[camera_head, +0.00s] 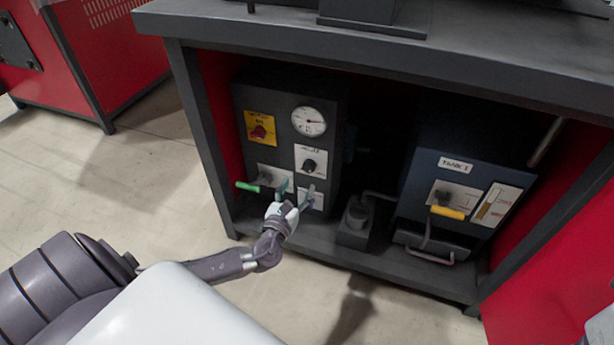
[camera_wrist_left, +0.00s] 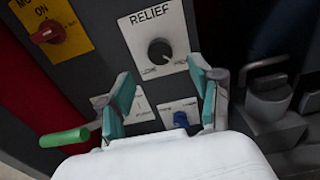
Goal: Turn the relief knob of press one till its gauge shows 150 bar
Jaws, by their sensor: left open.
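The relief knob (camera_head: 309,165) is a black round knob on a white plate on the grey panel under the bench. In the left wrist view the plate reads RELIEF and the knob (camera_wrist_left: 160,51) sits between LOW and HIGH. My left gripper (camera_head: 294,190) is open and empty, below and in front of the knob. In the left wrist view its teal-padded fingers (camera_wrist_left: 163,92) stand apart, with the knob beyond and between them, untouched.
A red switch on a yellow plate (camera_head: 261,128), a green-handled lever (camera_head: 248,187) and a blue knob (camera_wrist_left: 181,119) are close by. A blue tank (camera_head: 460,172) with a yellow handle (camera_head: 447,212) stands right. The bench top (camera_head: 480,55) overhangs the panel.

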